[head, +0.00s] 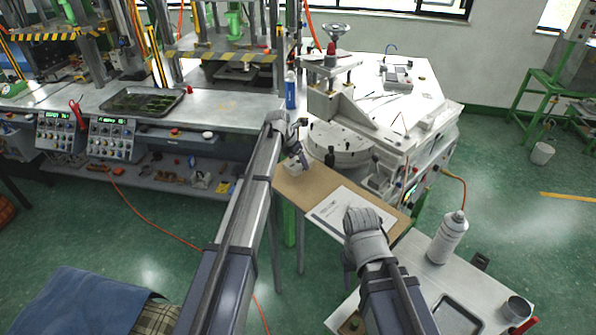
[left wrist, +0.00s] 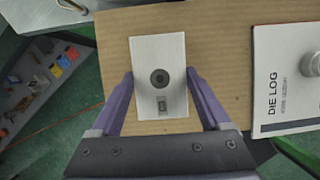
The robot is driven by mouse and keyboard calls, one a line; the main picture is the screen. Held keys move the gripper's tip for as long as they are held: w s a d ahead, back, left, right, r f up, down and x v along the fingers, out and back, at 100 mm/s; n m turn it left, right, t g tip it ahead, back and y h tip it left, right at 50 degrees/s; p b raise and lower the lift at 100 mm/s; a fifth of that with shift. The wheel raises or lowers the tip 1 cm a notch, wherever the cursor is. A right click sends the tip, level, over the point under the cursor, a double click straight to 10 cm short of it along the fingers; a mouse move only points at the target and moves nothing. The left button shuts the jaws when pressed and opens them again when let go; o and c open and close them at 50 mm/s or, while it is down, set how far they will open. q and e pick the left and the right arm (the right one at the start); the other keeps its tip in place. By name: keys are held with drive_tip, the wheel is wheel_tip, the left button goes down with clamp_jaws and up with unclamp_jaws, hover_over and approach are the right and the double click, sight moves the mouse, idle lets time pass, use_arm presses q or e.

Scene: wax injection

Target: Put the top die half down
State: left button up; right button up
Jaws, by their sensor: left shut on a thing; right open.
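The top die half is a light metal block (left wrist: 158,55) with a dark round hole and a small slot, seen from above in the left wrist view. My left gripper (left wrist: 159,74) is shut on its two long sides. In the head view the block (head: 291,168) shows small below my left gripper (head: 304,162), over the left end of a brown board (head: 313,187). I cannot tell whether it touches the board. My right gripper (head: 361,219) is open over the board's right part; its fingertips are mostly hidden.
A DIE LOG sheet (left wrist: 278,102) lies on the board to the right of the block; a grey round thing shows over its edge. A white machine with a round plate (head: 338,145) stands behind. A white bottle (head: 447,238) stands on the table at right. Brown board around the block is bare.

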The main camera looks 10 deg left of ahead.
sight(296, 163)
use_arm(q)
wheel_tip(296, 163, down, 4)
drive_tip(key=b, duration=0.3)
drive_tip(key=shift+r, duration=0.1)
use_arm(e)
wheel_tip(296, 163, down, 4)
drive_tip(key=shift+r, duration=0.15)
use_arm(q)
drive_tip(key=shift+r, duration=0.15)
use_arm(e)
drive_tip(key=shift+r, duration=0.15)
use_arm(q)
drive_tip(key=o, duration=1.6)
drive_tip(key=shift+c, duration=0.2)
drive_tip(key=shift+s+r+p, duration=0.15)
drive_tip(key=shift+r+p, duration=0.3)
use_arm(e)
drive_tip(key=shift+r, duration=0.45)
use_arm(q)
drive_tip(key=p+v, duration=1)
drive_tip(key=v, duration=0.1)
use_arm(e)
wheel_tip(296, 163, up, 10)
